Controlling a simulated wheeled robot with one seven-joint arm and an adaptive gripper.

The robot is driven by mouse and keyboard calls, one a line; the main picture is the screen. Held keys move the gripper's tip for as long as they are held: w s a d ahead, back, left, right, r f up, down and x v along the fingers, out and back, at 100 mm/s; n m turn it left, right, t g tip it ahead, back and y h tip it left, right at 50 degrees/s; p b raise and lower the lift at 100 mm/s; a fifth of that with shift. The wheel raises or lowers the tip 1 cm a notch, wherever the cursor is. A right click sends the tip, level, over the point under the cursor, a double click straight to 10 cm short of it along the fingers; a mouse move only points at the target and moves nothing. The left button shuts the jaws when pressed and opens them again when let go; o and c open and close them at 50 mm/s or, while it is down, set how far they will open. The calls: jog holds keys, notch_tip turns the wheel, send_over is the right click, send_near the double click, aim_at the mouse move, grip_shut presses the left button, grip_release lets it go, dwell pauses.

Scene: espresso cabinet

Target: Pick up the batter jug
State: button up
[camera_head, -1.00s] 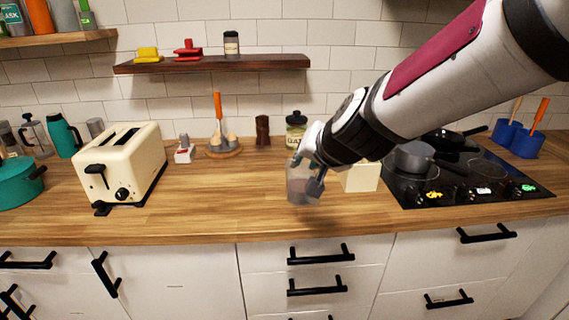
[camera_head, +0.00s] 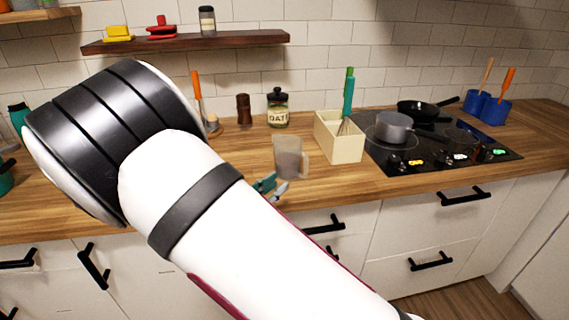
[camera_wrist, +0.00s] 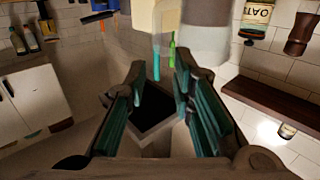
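The batter jug (camera_head: 287,157) is a grey, see-through jug with its handle on the right. It stands upright on the wooden counter, left of the cream utensil box. In the head view, my gripper (camera_head: 271,188) shows just in front of and left of the jug's base, partly hidden by my arm. In the wrist view, the teal-padded fingers of my gripper (camera_wrist: 160,75) are spread with nothing held between them. A blurred grey shape beyond the right finger looks like the jug (camera_wrist: 207,28).
The cream utensil box (camera_head: 339,146) holds a whisk and green-handled tools. An oats jar (camera_head: 278,110) and a brown mill (camera_head: 243,110) stand behind. The black hob (camera_head: 440,160) with a grey pot (camera_head: 394,127) lies to the right. A dark wall shelf (camera_head: 190,42) hangs above.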

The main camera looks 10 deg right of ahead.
aim_at(305, 165)
jog(key=x, duration=0.7)
jog(key=shift+w+d, duration=0.25)
jog(key=shift+x, duration=3)
jog(key=shift+s+d, duration=0.1)
jog(key=shift+s, duration=0.05)
grip_shut()
